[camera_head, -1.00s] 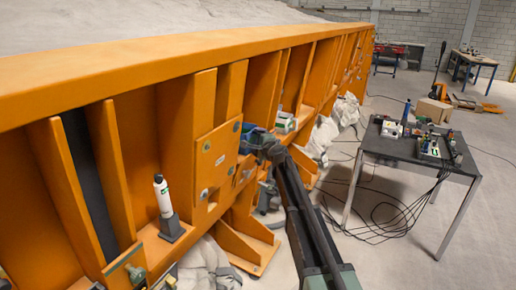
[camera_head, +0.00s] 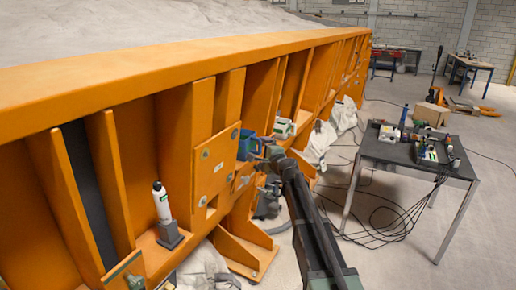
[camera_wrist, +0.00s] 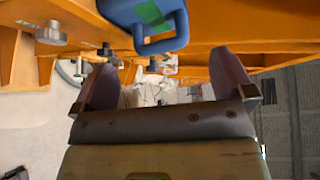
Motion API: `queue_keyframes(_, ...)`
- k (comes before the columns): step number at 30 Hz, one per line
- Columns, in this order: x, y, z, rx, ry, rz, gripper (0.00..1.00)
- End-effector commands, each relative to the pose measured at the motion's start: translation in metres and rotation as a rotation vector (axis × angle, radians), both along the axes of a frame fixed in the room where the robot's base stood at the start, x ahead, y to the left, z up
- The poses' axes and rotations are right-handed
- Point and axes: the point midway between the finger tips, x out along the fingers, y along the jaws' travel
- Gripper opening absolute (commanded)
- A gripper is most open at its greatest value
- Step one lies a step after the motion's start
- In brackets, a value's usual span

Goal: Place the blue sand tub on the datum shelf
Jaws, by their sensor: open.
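The blue sand tub (camera_head: 244,145) is beside the bolted orange plate on the orange frame in the head view. In the wrist view the tub (camera_wrist: 150,20) shows at the top edge, with a handle and a green patch. It appears to rest on an orange ledge (camera_wrist: 205,48), which may be the datum shelf; the contact is not clear. My gripper (camera_head: 262,152) is just right of the tub. In the wrist view my gripper (camera_wrist: 165,76) has its two fingers wide apart, with nothing between them and the tub beyond the fingertips.
A white bottle (camera_head: 162,202) stands in a holder on the frame to the left. A green-and-white device (camera_head: 284,128) sits in a bay just beyond the tub. Knobs (camera_wrist: 50,33) protrude near the ledge. A dark table (camera_head: 400,153) with tools and trailing cables stands right.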

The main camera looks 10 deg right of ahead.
Motion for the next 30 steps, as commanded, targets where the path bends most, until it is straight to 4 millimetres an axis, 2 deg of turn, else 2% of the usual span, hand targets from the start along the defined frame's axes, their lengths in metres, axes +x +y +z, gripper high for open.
queue_keyframes(1,-0.018,-0.004,0.003,0.0,0.0,-0.001,1.0)
queue_keyframes(5,-0.041,-0.011,0.005,0.002,0.001,0.0,1.0)
queue_keyframes(13,-0.046,-0.013,0.005,0.0,0.0,0.001,1.0)
queue_keyframes(15,-0.054,-0.006,0.002,-0.038,0.009,0.03,1.0)
queue_keyframes(17,-0.075,0.012,-0.008,-0.136,0.033,0.109,1.0)
queue_keyframes(20,-0.146,0.053,-0.046,-0.449,0.135,0.362,1.0)
queue_keyframes(21,-0.185,0.066,-0.067,-0.603,0.201,0.488,1.0)
queue_keyframes(23,-0.246,0.072,-0.099,-0.825,0.322,0.678,1.0)
queue_keyframes(24,-0.286,0.068,-0.117,-0.955,0.413,0.796,1.0)
queue_keyframes(27,-0.367,0.046,-0.142,-1.194,0.638,1.024,1.0)
queue_keyframes(30,-0.412,0.026,-0.148,-1.307,0.794,1.143,1.0)
